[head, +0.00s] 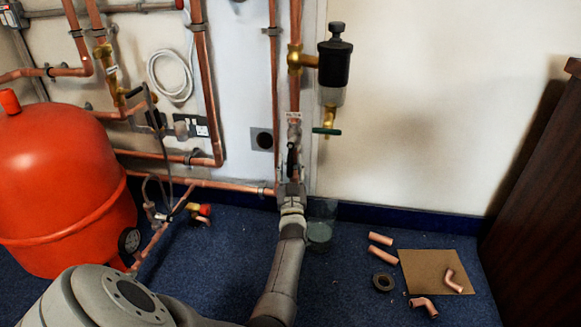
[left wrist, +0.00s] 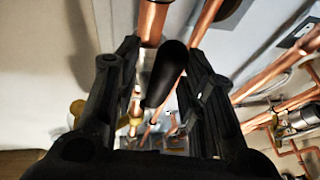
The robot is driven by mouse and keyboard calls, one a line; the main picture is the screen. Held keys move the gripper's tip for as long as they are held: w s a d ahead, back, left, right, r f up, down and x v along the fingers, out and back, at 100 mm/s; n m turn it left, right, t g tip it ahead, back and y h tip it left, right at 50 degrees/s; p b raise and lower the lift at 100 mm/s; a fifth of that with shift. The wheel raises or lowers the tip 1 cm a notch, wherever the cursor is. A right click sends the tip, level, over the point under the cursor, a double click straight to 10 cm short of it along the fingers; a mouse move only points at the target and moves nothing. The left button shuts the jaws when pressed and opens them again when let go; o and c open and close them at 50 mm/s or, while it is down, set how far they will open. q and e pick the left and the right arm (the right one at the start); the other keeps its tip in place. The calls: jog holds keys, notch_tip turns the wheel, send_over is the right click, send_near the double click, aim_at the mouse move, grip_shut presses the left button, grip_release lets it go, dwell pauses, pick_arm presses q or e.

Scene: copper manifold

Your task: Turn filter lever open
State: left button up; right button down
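A black lever (head: 292,158) stands on the vertical copper pipe below a small white tag, whose text is too small to read. The filter (head: 334,65), with a black top and clear bowl, hangs right of that pipe. A green handle (head: 326,131) is at its brass outlet. My left gripper (head: 291,182) is at the lower end of the black lever. In the left wrist view, the black lever (left wrist: 165,73) lies between the fingers of my left gripper (left wrist: 165,62), with gaps on both sides. The fingers are open. My right gripper is not in view.
A red tank (head: 62,185) stands at left among copper pipes and valves. On the blue carpet at right lie a brown board (head: 425,262), copper fittings (head: 382,254) and a dark ring (head: 383,282). A dark wooden cabinet (head: 540,190) is at far right.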

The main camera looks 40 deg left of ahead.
aim_at(290, 154)
pick_arm(q)
notch_tip(290, 154, up, 10)
jog(key=shift+f, duration=0.1)
dwell(0.4)
dwell(0.5)
